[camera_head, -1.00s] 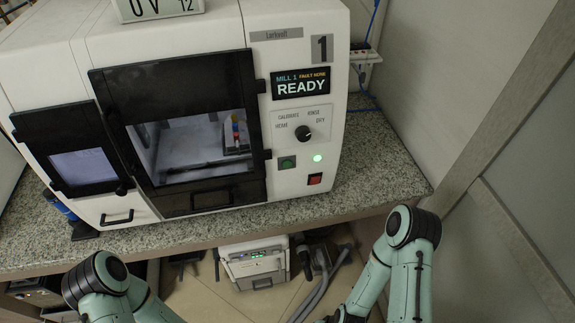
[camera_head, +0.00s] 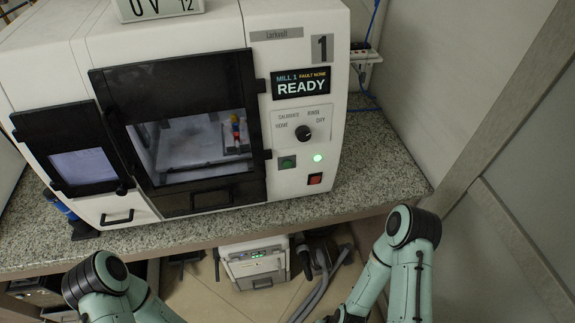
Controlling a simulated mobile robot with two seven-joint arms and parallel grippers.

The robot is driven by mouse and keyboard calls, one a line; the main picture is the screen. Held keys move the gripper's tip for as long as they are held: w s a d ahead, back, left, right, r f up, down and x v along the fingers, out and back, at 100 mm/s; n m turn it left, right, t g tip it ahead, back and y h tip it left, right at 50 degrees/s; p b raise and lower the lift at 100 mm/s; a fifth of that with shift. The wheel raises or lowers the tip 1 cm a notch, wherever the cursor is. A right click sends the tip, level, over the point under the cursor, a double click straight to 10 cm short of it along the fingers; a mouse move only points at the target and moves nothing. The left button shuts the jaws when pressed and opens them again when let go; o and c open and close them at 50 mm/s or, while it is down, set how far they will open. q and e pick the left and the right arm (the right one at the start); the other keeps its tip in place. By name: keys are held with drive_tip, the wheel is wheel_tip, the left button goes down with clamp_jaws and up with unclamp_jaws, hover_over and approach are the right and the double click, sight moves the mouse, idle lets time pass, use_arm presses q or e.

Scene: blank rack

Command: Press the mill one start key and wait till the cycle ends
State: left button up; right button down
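Mill one (camera_head: 215,35) stands on the counter, marked with a "1" label (camera_head: 322,48). Its display (camera_head: 301,83) reads "MILL 1", "FAULT NONE" and "READY". Below the dial, a dark green square key (camera_head: 287,162) sits left of a lit green round lamp (camera_head: 317,157). A red key (camera_head: 315,179) is under the lamp. I cannot read labels on these keys. The dark-framed window door (camera_head: 180,132) is shut, and a small coloured tool or part (camera_head: 236,130) shows inside. Both my arms are at the bottom edge, away from the panel; neither gripper shows.
A rotary dial (camera_head: 303,133) has CALIBRATE, RINSE, HOME and DRY around it. A smaller side door (camera_head: 71,150) is at the left. A white unit (camera_head: 254,262) with hoses stands under the counter. The granite counter (camera_head: 375,165) is clear right of the mill.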

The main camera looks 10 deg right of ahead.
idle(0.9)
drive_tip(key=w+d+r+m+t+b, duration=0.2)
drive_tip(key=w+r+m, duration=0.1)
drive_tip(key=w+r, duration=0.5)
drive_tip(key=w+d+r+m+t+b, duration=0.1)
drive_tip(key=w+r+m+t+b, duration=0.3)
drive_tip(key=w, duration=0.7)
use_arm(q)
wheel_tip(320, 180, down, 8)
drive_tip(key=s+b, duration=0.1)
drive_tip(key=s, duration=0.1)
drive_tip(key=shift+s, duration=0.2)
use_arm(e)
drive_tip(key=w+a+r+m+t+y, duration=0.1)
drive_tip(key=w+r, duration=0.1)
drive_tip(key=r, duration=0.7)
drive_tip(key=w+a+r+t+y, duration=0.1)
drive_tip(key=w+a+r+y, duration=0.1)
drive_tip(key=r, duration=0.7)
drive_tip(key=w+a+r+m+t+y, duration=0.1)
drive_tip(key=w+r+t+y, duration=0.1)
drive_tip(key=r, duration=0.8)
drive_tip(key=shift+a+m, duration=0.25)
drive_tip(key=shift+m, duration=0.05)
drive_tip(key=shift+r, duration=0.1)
